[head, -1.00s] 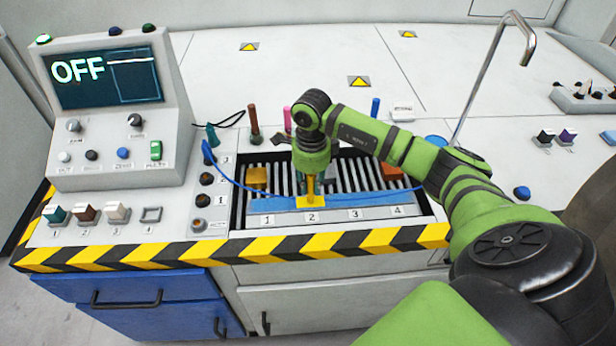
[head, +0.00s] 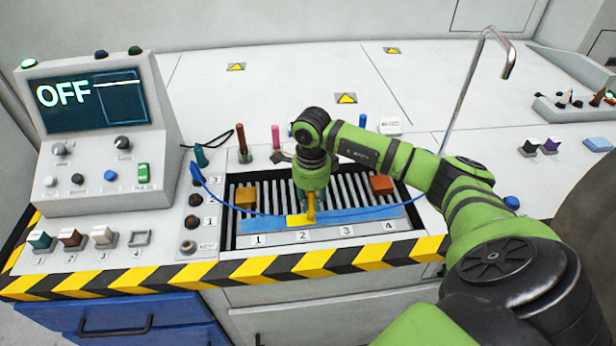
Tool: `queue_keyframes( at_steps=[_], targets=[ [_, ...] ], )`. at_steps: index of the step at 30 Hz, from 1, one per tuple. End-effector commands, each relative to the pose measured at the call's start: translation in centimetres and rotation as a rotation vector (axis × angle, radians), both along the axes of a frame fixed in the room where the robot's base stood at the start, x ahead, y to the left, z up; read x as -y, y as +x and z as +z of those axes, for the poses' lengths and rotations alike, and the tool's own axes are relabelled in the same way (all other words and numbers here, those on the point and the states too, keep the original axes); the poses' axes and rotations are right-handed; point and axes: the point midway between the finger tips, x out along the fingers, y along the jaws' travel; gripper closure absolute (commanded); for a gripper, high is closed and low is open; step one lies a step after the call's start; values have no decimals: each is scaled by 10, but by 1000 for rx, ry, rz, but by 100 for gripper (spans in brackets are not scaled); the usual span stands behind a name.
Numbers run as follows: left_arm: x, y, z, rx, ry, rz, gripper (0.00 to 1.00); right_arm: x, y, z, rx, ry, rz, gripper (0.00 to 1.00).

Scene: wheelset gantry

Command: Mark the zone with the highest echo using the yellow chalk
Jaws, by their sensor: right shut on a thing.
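My right gripper (head: 311,188) points down over the slatted tray and is shut on an upright yellow stick, the yellow chalk (head: 311,206). The chalk's lower end is at the blue strip (head: 355,215), by zone 2; I cannot tell whether it touches. A flat yellow patch (head: 297,221) covers the strip above label 2 (head: 303,236). Labels 1 (head: 258,240), 3 (head: 347,230) and 4 (head: 388,226) stand along the front, with no yellow above them. The display (head: 95,100) reads OFF. My left gripper is not in view.
A blue cable (head: 220,200) curves across. A tall metal pipe (head: 463,85) rises at right.

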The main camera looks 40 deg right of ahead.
Motion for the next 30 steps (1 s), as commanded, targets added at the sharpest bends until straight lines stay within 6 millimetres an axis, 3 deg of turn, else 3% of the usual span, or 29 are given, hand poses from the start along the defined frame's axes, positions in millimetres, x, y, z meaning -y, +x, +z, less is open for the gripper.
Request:
queue_keyframes(
  at_steps=[30],
  targets=[
    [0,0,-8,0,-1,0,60,-19,12,-1,2,1,0,100]
  ],
)
